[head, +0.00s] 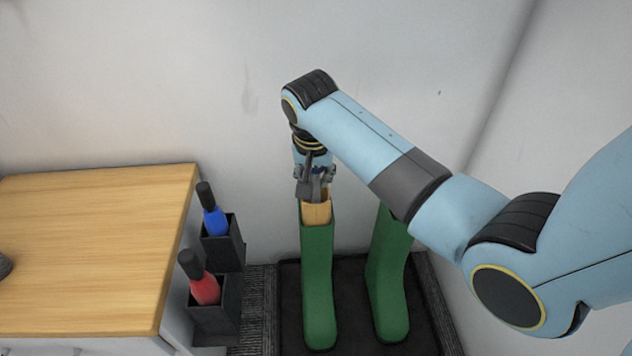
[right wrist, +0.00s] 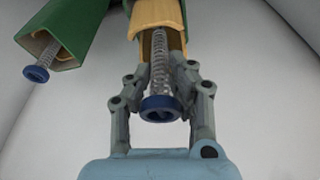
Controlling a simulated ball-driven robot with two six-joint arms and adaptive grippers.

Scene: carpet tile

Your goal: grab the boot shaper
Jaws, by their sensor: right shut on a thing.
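The boot shaper (head: 316,213) is a tan wooden block sticking up out of the top of the left green boot (head: 318,280). In the right wrist view its wood (right wrist: 158,14), metal spring and blue knob (right wrist: 161,106) show between my fingers. My right gripper (head: 315,191) points down over that boot and is shut on the shaper; it also shows in the right wrist view (right wrist: 162,78). A second green boot (head: 386,285) stands to the right, its top behind my right arm. Another spring and blue knob (right wrist: 36,74) come out of a boot opening in the wrist view. My left gripper is not in view.
Both boots stand on a dark tray (head: 350,334). A wood-topped cabinet (head: 90,250) is at the left. On its side hang two black holders (head: 224,246) with a blue bottle (head: 213,220) and a red bottle (head: 205,289). Walls close in behind and at right.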

